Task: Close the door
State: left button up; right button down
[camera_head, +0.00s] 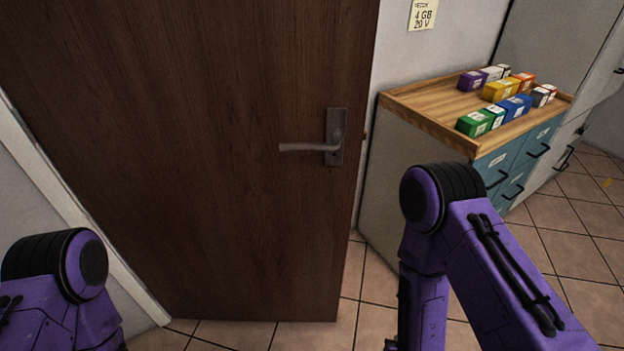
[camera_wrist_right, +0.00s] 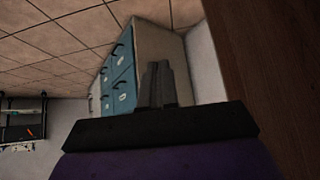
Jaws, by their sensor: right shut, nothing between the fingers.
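The dark brown door (camera_head: 200,180) fills the left and middle of the head view. Its lever handle (camera_head: 312,147) sits near its right edge. Floor tiles and the wall show past that edge, so the door appears to stand out from the wall; how far is hard to tell. The door also shows as dark wood along the right of the right wrist view (camera_wrist_right: 252,60). My right gripper (camera_wrist_right: 158,82) is shut and empty, beside the door face without visible contact; the head view does not show its fingers. My left gripper is out of view; only its arm shows.
A cabinet with blue drawers (camera_head: 530,150) and a wooden top (camera_head: 415,105) stands right of the door, with several coloured boxes (camera_head: 505,90) on it. A white strip (camera_head: 70,195) borders the door at left. Tiled floor (camera_head: 570,225) is clear at right.

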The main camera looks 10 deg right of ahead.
jog(key=w+a+r+n+t, duration=0.2)
jog(key=w+a+r+t, duration=0.2)
jog(key=w+r, duration=0.4)
jog(key=t+p, duration=0.2)
jog(key=t, duration=0.5)
send_near(338, 183)
jog(key=shift+n+h, duration=0.4)
jog(key=p+x, duration=0.1)
jog(key=x, duration=0.2)
jog(key=p+x, duration=0.1)
jog(key=x, duration=0.1)
jog(key=shift+w+a+p, duration=0.15)
jog(key=shift+w+p, duration=0.15)
jog(key=shift+w, duration=0.7)
jog(key=shift+w, duration=0.1)
